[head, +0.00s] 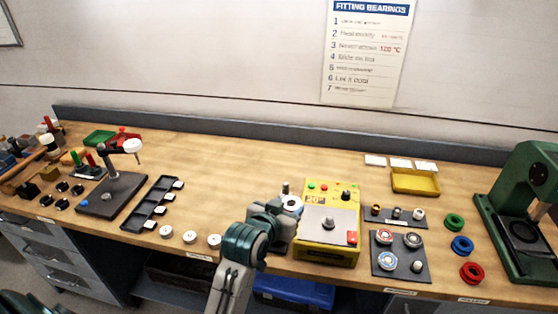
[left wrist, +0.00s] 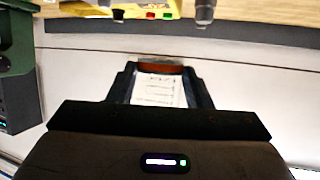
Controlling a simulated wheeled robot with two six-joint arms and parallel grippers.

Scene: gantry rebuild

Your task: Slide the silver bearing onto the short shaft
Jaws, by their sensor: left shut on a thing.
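My left gripper (head: 286,213) is shut on a pale silver ring (head: 292,202) that looks like the silver bearing, just left of the yellow heater. In the left wrist view, my left gripper (left wrist: 160,76) shows dark fingers with a brownish strip (left wrist: 160,67) between the tips; what the strip is, I cannot tell. A grey upright post (head: 285,188) stands just behind the ring; it also shows in the left wrist view (left wrist: 205,10). Whether this post is the short shaft, I cannot tell. The ring appears in front of the post, not clearly around it. My right gripper is out of view.
The yellow heater (head: 312,250) stands right of the gripper. A dark mat (head: 402,274) with several bearings and a strip with small parts (head: 384,219) lie farther right. Coloured rings (head: 462,245) and a green press (head: 538,185) follow. The wood behind the gripper (head: 230,175) is clear.

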